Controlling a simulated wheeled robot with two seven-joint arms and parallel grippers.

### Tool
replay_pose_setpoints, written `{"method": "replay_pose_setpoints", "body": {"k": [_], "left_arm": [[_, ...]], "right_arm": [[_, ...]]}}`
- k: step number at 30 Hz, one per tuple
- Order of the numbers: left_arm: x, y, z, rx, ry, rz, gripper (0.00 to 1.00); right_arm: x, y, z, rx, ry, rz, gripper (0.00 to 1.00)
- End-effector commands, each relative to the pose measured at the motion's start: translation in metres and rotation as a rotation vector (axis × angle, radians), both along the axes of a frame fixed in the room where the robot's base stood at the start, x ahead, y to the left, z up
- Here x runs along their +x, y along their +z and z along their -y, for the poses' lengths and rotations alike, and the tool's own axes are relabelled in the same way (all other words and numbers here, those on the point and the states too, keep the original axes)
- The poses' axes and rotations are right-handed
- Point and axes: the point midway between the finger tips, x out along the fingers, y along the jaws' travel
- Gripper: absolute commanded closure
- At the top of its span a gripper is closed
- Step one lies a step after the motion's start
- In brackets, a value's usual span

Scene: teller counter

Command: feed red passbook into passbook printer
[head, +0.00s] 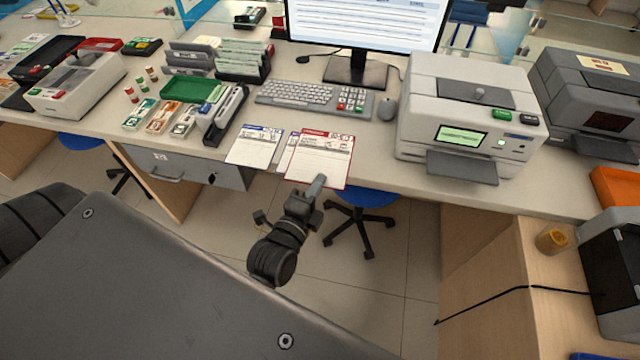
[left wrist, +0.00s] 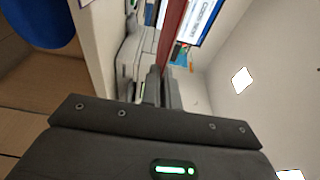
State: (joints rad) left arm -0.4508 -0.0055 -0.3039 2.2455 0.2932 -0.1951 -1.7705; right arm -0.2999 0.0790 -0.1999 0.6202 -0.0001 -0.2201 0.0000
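The red passbook (head: 322,158) shows in the head view as an open white page with a red header and red border. It is at the counter's front edge, with its near edge past the counter. My left gripper (head: 317,187) is at that near edge, with its fingers shut on the passbook. In the left wrist view the passbook (left wrist: 173,30) shows edge-on as a dark red strip between the fingertips (left wrist: 162,82). The passbook printer (head: 465,120) is light grey, with a lit green screen and a dark front tray (head: 462,167), to the right. My right gripper is not in view.
A blue-headed sheet (head: 254,146) lies left of the passbook. The keyboard (head: 308,95), mouse (head: 388,108) and monitor (head: 365,25) stand behind it. A darker grey machine (head: 590,100) is right of the printer. A blue stool (head: 368,197) is below the counter edge.

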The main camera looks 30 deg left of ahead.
Motion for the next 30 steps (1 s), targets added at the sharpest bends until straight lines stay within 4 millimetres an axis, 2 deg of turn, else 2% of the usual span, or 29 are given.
{"method": "replay_pose_setpoints", "body": {"k": [5,8,15,19,22,30], "left_arm": [[0.000,0.000,0.000,0.000,0.000,0.001,1.00],[0.007,0.009,-0.002,0.000,0.001,0.006,1.00],[0.046,0.075,-0.018,0.001,-0.007,0.012,1.00],[0.055,0.100,-0.023,0.000,-0.014,0.007,1.00],[0.057,0.106,-0.024,0.000,-0.017,0.002,1.00],[0.057,0.105,-0.023,0.000,-0.019,0.000,1.00]], "right_arm": [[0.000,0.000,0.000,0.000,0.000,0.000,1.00],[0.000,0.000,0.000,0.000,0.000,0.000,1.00],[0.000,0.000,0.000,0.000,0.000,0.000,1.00],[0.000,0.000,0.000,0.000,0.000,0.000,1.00],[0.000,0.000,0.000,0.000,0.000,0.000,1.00],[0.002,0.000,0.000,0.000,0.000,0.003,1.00]]}}
